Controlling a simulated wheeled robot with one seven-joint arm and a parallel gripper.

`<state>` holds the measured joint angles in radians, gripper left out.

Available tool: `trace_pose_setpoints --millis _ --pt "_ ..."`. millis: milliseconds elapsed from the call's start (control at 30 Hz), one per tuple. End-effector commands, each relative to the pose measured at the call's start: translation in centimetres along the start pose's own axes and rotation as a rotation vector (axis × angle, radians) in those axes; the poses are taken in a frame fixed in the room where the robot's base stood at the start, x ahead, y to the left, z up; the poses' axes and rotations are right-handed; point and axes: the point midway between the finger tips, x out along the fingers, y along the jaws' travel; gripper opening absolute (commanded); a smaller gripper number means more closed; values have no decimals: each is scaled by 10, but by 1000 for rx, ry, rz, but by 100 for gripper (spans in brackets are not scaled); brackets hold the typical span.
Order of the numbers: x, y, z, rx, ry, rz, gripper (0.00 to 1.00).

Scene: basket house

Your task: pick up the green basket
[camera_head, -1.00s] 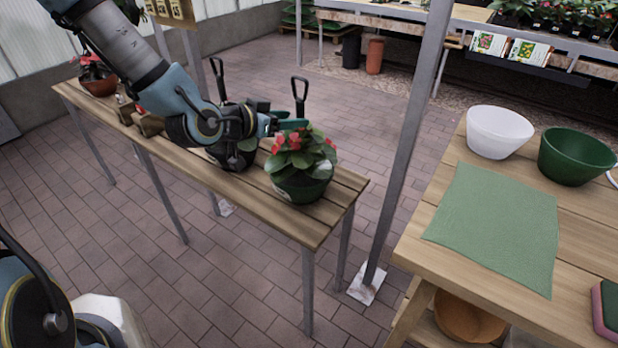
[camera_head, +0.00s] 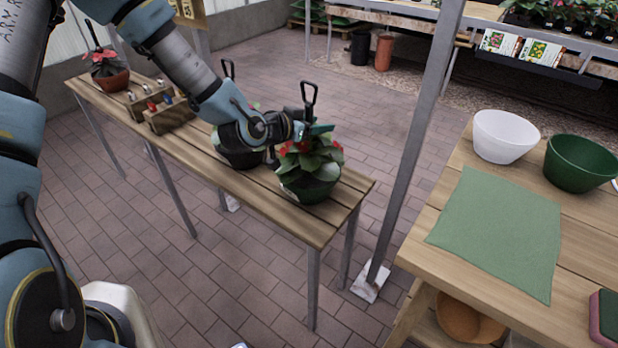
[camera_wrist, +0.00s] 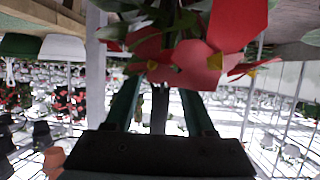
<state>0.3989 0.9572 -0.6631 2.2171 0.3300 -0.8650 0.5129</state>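The green basket (camera_head: 308,191) stands on the slatted wooden bench, near its right end. It holds a leafy plant with red flowers (camera_head: 308,152), and a black upright handle (camera_head: 309,93) rises behind it. My gripper (camera_head: 320,131) is at the top of the plant, close to the handle. In the wrist view the two green fingers (camera_wrist: 160,112) are apart, with a thin dark upright piece between them, probably the handle. I cannot tell whether they touch it. Red petals (camera_wrist: 200,60) and leaves cover the upper part of that view, and the basket's body is hidden there.
A dark pot (camera_head: 238,157) with another black handle stands left of the basket. A wooden tool caddy (camera_head: 170,117) and a brown potted plant (camera_head: 110,79) are farther left. A grey post (camera_head: 415,140) rises right of the bench. The right table holds a green cloth (camera_head: 497,235) and bowls.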

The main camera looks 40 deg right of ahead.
Motion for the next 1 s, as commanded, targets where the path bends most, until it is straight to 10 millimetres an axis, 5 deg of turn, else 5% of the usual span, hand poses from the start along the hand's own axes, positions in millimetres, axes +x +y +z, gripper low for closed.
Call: trace_pose_setpoints --millis 467,1000 --pt "0 0 0 0 0 0 1" --pt "0 0 0 -1 0 0 0"
